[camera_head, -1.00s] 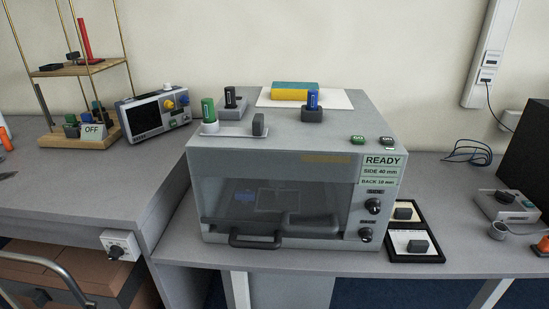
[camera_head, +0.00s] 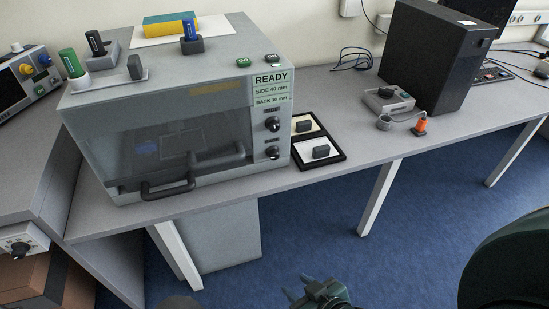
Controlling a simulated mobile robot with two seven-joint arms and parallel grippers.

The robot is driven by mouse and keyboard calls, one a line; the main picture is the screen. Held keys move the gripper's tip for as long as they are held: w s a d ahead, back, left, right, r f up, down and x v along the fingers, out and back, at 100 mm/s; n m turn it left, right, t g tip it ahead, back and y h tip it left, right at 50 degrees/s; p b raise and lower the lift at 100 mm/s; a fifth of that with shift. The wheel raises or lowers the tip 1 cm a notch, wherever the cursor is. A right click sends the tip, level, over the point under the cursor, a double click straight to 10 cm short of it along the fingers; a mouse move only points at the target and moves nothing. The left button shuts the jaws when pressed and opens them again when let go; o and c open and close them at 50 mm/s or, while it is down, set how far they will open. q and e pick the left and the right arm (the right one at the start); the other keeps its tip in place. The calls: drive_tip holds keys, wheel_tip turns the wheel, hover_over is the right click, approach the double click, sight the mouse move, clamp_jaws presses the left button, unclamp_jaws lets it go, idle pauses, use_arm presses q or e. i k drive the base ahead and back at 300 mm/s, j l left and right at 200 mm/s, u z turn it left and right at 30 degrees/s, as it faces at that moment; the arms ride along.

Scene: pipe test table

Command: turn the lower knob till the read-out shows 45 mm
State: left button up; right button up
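The grey box has two dark knobs on the right of its front: the upper knob (camera_head: 272,124) and the lower knob (camera_head: 272,153). The read-out (camera_head: 271,88) above them shows READY and SIDE 40 mm. Its lowest line starts with BACK; its number is too small to read surely, perhaps 10 mm. My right gripper (camera_head: 296,286) is at the bottom of the view, over the blue floor, well below and apart from the knobs. Its two fingers look spread, with nothing between them. My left gripper is not in view.
A door handle (camera_head: 168,188) sticks out from the box front, left of the knobs. A black-framed tray (camera_head: 327,161) with dark blocks stands right of the box. Table legs (camera_head: 381,198) stand below the table edge. The floor (camera_head: 410,228) in front is clear.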

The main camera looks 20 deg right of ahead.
sight(272, 152)
drive_tip(key=l+z, duration=0.1)
drive_tip(key=l, duration=0.45)
drive_tip(key=i+l+z, duration=0.1)
drive_tip(key=l, duration=0.4)
drive_tip(key=i+l+z, duration=0.15)
drive_tip(key=l, duration=0.4)
drive_tip(key=i+l+z, duration=0.1)
drive_tip(key=l, duration=0.4)
